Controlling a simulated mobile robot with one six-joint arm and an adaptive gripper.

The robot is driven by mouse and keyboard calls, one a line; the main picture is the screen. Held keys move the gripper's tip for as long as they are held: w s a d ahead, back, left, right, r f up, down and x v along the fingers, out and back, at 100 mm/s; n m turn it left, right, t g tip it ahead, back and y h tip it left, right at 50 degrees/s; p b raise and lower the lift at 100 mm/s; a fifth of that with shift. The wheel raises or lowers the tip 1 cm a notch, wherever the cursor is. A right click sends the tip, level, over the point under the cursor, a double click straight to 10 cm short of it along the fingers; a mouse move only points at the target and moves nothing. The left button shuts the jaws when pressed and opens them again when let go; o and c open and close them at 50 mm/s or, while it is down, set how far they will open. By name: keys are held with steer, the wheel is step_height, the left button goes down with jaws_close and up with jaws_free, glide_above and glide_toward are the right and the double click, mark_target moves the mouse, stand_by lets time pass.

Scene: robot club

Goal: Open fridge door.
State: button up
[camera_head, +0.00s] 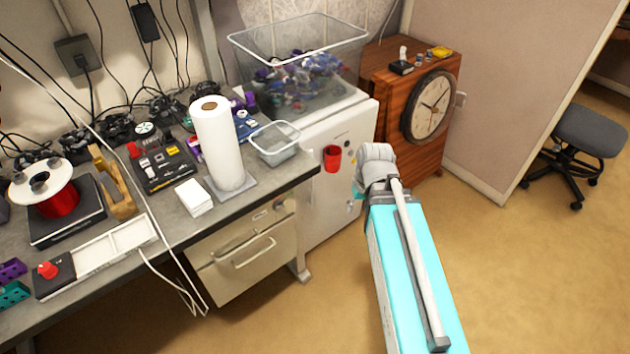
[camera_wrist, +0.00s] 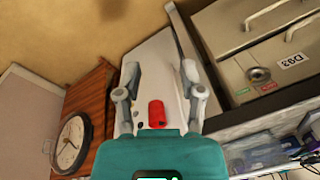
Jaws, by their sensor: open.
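The white fridge (camera_head: 322,212) stands at the right end of the workbench, under a clear bin. Its door looks shut in the head view, and a red cup (camera_head: 332,158) is on its front. In the wrist view the white door front (camera_wrist: 160,65) lies beyond my gripper (camera_wrist: 160,72), with the red cup (camera_wrist: 157,113) between the fingers in the picture. My gripper is open and empty, its fingers spread. I cannot tell how far its tips are from the door. In the head view my arm hides most of the gripper and part of the door.
A drawer cabinet (camera_head: 240,255) stands left of the fridge under the workbench (camera_head: 272,185). A wooden cabinet with a round clock (camera_head: 432,107) stands to its right. The clear bin (camera_head: 300,65) sits on top. The floor in front (camera_head: 520,260) is clear.

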steer(key=w+a+f+n+t+y+b, duration=0.4)
steer(key=w+f+b, duration=0.5)
steer(key=b, duration=0.5)
steer(key=w+a+f+n+t+y+b, duration=0.1)
steer(key=w+f+n+t+y+b, duration=0.2)
steer(key=w+f+y+b, duration=0.55)
steer(key=w+d+f+n+t+b, duration=0.1)
steer(key=w+d+f+t+b, duration=0.3)
steer(key=b, duration=1.2)
steer(key=w+t, duration=0.1)
steer(key=w, duration=0.2)
steer(key=shift+h, duration=0.35)
steer(key=shift+w, duration=0.1)
steer(key=x, duration=1.3)
steer(key=shift+w+a, duration=0.2)
steer(key=shift+w, duration=0.05)
jaws_close()
